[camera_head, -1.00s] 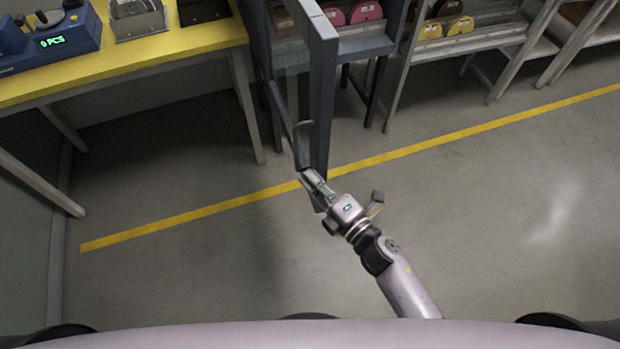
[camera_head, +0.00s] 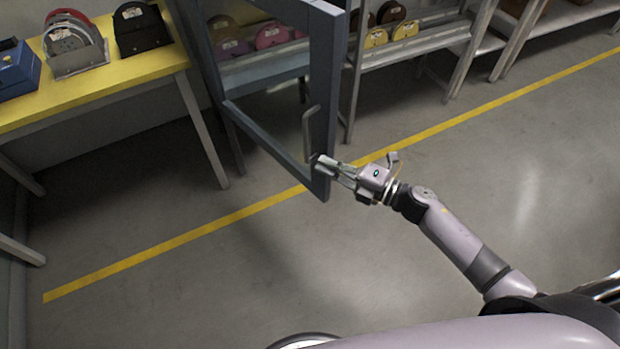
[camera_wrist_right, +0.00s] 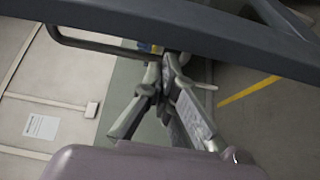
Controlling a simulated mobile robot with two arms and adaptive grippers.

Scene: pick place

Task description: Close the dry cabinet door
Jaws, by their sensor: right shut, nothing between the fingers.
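The dry cabinet door (camera_head: 322,95) is a dark grey-blue frame that stands open, swung out from the cabinet (camera_head: 205,60) at the top centre of the head view. A bent bar handle (camera_head: 307,132) is on the door's outer upright. My right gripper (camera_head: 318,161) is shut and empty at the lower outer corner of the door, just below the handle. In the right wrist view the door frame (camera_wrist_right: 200,25) crosses the top, the handle (camera_wrist_right: 95,45) is at the upper left, and the gripper fingers (camera_wrist_right: 170,62) meet close to the frame. Whether they touch it is unclear.
A yellow-topped workbench (camera_head: 100,85) with reel holders and a blue device (camera_head: 18,72) stands at left. A shelf rack (camera_head: 415,45) with yellow and brown reels stands right of the cabinet. The floor around the yellow line (camera_head: 165,248) is clear.

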